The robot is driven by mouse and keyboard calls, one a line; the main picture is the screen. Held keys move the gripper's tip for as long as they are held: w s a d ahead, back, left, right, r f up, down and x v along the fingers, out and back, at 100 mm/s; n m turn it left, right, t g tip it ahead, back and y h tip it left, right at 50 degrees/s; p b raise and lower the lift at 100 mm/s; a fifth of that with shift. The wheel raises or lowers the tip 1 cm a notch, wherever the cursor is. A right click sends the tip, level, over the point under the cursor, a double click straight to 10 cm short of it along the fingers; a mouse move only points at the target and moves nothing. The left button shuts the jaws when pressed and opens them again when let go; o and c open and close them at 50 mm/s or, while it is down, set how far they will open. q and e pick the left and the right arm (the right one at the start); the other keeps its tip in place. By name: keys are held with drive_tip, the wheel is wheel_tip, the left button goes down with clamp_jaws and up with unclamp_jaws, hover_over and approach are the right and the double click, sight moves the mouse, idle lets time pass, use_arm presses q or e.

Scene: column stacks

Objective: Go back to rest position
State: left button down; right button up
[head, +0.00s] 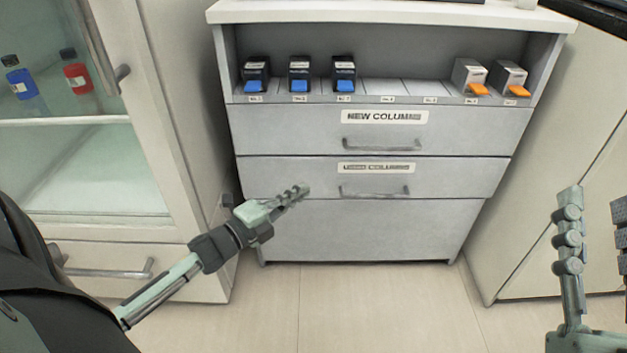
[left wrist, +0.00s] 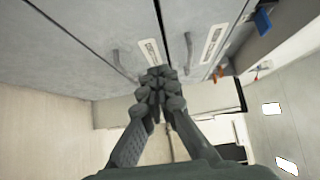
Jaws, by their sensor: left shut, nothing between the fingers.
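My left gripper (head: 302,191) reaches in from the left and is shut and empty in front of the grey drawer cabinet (head: 365,232), near the lower labelled drawer. In the left wrist view its closed fingers (left wrist: 158,72) point toward the drawer fronts, with nothing between them. I cannot tell whether the fingertips touch the cabinet. My right gripper (head: 594,198) is at the lower right edge of the head view. Its two fingers stand apart and upright with nothing between them; one is partly cut off by the frame edge.
Both drawers, NEW COLUMN (head: 384,117) and the lower labelled one (head: 376,168), are closed. Above them, three black-and-blue column stacks (head: 300,74) and two white-and-orange ones (head: 468,77) stand on the shelf. A glass-door cabinet (head: 165,100) stands left. Floor (head: 370,300) is clear.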

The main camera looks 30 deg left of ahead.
use_arm(q)
drive_tip(key=shift+v, duration=0.85)
use_arm(e)
drive_tip(key=shift+f, duration=0.15)
